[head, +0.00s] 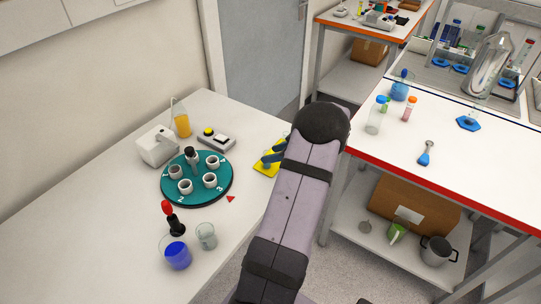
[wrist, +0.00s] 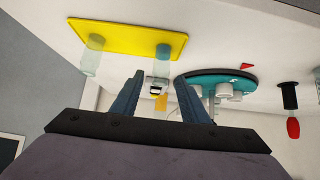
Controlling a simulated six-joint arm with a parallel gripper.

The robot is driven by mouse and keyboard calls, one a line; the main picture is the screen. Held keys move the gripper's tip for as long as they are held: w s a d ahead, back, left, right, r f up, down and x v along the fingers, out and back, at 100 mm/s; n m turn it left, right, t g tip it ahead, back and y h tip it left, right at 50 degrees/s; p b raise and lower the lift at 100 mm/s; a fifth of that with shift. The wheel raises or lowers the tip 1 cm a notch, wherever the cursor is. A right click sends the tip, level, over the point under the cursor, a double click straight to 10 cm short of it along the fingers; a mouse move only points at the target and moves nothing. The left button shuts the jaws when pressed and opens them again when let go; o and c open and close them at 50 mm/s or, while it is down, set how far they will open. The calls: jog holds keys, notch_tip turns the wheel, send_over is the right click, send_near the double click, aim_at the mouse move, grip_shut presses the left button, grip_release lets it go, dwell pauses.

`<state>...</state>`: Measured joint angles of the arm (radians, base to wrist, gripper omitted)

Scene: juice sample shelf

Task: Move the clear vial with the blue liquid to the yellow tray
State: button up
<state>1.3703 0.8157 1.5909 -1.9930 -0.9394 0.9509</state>
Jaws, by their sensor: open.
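The wrist view is upside down. In it the yellow tray (wrist: 125,32) lies on the white table. A clear vial with blue liquid (wrist: 163,52) stands upright on the tray near one end, its blue part against the tray. A second clear, pale teal vial (wrist: 91,57) stands at the tray's other end. My gripper (wrist: 158,78) is open, with its two dark blue fingers apart and nothing held between them; the blue-liquid vial is beyond the fingertips. In the head view the tray (head: 264,171) shows beside my arm, which hides part of it; the vials are hard to make out there.
A teal carousel (head: 169,194) with several cups stands left of the tray, with a grey button box (head: 217,139) behind. A beaker of blue liquid (head: 177,255), an empty glass (head: 206,236) and a red-topped black handle (head: 172,219) stand nearer. The table's left part is clear.

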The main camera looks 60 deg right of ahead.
jog(key=b+v, duration=0.1)
jog(key=v, duration=0.9)
jog(key=shift+b, duration=0.3)
